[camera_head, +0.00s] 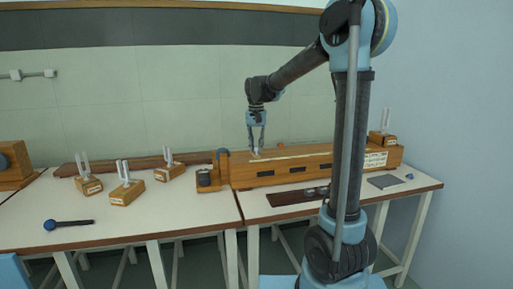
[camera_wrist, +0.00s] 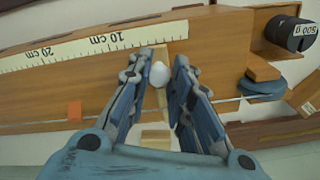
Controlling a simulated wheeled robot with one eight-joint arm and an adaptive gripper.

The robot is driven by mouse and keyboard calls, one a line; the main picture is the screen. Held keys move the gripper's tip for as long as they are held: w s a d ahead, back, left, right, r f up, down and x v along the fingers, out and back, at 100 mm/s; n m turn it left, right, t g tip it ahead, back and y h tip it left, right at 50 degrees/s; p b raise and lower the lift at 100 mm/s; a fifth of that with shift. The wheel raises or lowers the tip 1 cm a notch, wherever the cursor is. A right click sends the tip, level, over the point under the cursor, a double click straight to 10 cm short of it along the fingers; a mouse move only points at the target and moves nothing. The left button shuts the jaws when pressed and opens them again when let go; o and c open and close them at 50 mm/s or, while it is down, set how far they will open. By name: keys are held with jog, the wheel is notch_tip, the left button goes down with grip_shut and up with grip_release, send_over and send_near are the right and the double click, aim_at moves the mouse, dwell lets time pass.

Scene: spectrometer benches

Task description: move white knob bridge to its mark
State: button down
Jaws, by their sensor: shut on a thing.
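The white knob bridge (camera_wrist: 160,75) is a narrow wooden piece with a round white knob, seen between my fingers in the wrist view. My gripper (camera_wrist: 165,57) is shut on it; it also shows in the head view (camera_head: 257,150), low over the left part of the long wooden box (camera_head: 275,178). The bridge stands on the box top near the 10 cm print of the paper scale (camera_wrist: 90,43). A small orange block (camera_wrist: 75,110) lies to its left in the wrist view. I cannot tell which mark belongs to this bridge.
A dark weight labelled 500 g (camera_wrist: 290,33) is at the box's end. Tuning forks on wooden blocks (camera_head: 127,192) and a blue-headed mallet (camera_head: 68,224) are on the left table. Another fork block (camera_head: 382,139) is at the box's right end.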

aim_at(246, 158)
jog(key=shift+s+a, duration=0.2)
jog(key=shift+a, duration=0.5)
jog(key=shift+s+a, duration=0.2)
jog(key=shift+a, duration=0.55)
jog(key=shift+s+a, duration=0.2)
jog(key=shift+a, duration=0.5)
jog(key=c, duration=1.4)
grip_release()
jog(key=shift+c, duration=0.2)
jog(key=shift+r, duration=0.1)
jog(key=shift+r, duration=0.25)
notch_tip(246, 158, up, 11)
jog(key=shift+r, duration=0.15)
